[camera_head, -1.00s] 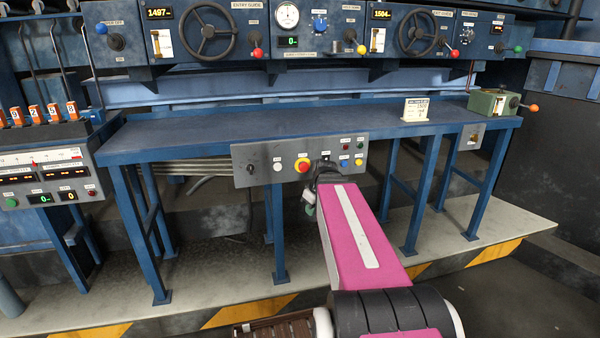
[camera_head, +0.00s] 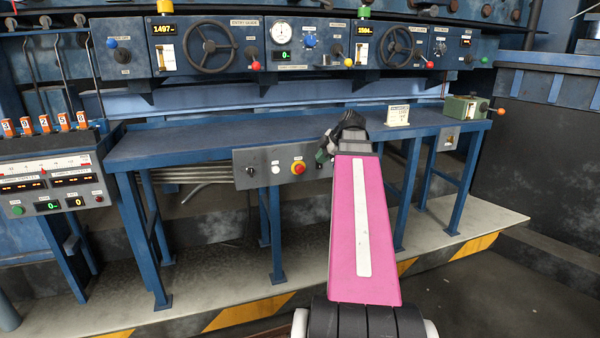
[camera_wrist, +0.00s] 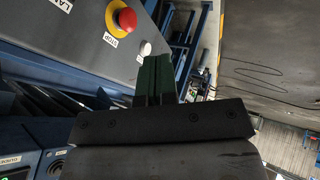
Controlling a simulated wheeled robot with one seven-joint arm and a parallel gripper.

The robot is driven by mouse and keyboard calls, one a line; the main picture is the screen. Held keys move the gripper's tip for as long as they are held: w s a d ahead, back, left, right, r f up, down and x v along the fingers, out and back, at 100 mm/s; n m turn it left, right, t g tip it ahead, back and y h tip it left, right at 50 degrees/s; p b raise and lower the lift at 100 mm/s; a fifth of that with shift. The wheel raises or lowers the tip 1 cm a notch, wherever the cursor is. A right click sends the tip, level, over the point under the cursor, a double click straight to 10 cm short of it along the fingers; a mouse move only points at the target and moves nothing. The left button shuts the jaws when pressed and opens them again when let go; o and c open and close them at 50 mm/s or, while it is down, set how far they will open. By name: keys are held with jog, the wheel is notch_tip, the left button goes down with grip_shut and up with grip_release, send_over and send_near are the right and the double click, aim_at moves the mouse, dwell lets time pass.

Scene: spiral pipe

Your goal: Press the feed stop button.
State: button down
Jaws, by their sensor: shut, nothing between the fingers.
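A grey control panel (camera_head: 240,165) hangs on the front of the blue table. It carries a red mushroom button on a yellow base (camera_head: 298,168), with a white button (camera_head: 276,169) to its left. I cannot read a feed stop label. My gripper (camera_head: 321,155) is in front of the panel, right of the red button. Its dark green fingers (camera_wrist: 154,66) are shut and empty, apart from the buttons. My arm hides the panel's right part.
A black knob (camera_head: 251,172) sits at the panel's left end. The blue table (camera_head: 200,143) has a small white sign (camera_head: 398,116) and a green box with an orange-tipped lever (camera_head: 465,108). A console with dials and wheels runs behind. A lever console (camera_head: 50,185) stands left.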

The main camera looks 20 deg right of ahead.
aim_at(300, 169)
jog(key=shift+r, duration=0.15)
jog(key=w+a+f, duration=0.3)
jog(key=w+f, duration=0.5)
jog(key=shift+w+a, duration=0.15)
jog(key=shift+w, duration=0.25)
dwell(0.3)
